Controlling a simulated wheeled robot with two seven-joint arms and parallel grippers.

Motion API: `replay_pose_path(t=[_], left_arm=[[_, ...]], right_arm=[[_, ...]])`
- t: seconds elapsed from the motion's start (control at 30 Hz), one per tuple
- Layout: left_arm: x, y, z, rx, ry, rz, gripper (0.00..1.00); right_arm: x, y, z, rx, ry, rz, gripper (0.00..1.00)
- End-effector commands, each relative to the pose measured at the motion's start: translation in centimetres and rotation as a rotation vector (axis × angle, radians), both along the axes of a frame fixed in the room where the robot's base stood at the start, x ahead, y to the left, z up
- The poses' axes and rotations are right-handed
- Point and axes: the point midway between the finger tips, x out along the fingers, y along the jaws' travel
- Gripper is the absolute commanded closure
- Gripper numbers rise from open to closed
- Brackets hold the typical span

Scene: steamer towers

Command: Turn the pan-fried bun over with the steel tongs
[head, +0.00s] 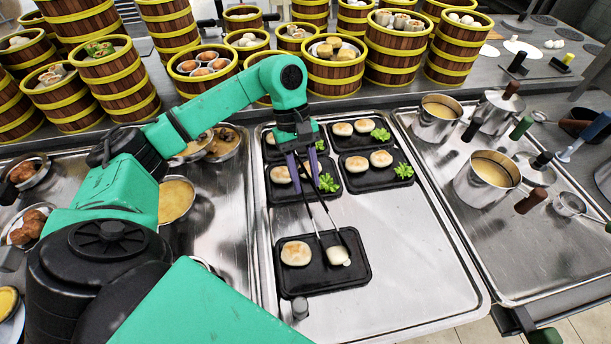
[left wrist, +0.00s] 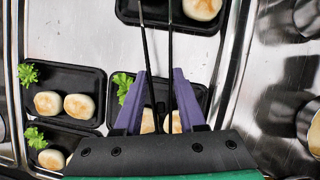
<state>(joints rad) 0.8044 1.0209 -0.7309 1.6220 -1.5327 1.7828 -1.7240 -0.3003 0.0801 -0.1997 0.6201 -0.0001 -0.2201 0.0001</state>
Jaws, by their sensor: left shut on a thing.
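My left gripper (head: 306,182) points down over the metal counter, its purple fingers shut on the steel tongs (head: 331,222). The tongs look dark and thin; they also show between the fingers (left wrist: 163,76) in the left wrist view. Their two arms spread down to the near black tray (head: 310,284). The tips are at either side of the paler right-hand bun (head: 338,256); whether both touch it I cannot tell. A browned bun (head: 296,253) lies left of it, and shows at the top of the left wrist view (left wrist: 202,8). My right gripper is not in view.
Several black trays with browned buns and lettuce (head: 404,170) stand behind the near tray. Steel pots (head: 487,176) stand to the right and bowls (head: 177,199) to the left. Steamer towers (head: 335,76) line the back. The counter right of the near tray (head: 425,265) is clear.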

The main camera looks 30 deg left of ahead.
Motion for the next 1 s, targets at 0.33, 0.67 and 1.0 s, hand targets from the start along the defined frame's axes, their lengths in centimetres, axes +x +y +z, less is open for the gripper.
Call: replay_pose_path(t=[0.33, 0.67, 1.0], left_arm=[[0.0, 0.0, 2.0, -0.001, -0.002, 0.000, 0.94], [0.0, 0.0, 4.9, -0.001, -0.002, 0.000, 0.94], [0.0, 0.0, 7.6, -0.001, -0.001, -0.001, 0.94]], right_arm=[[0.0, 0.0, 1.2, 0.000, 0.000, 0.000, 0.50], [0.0, 0.0, 2.8, 0.000, 0.000, 0.001, 0.50], [0.0, 0.0, 4.3, 0.000, 0.000, 0.001, 0.50]])
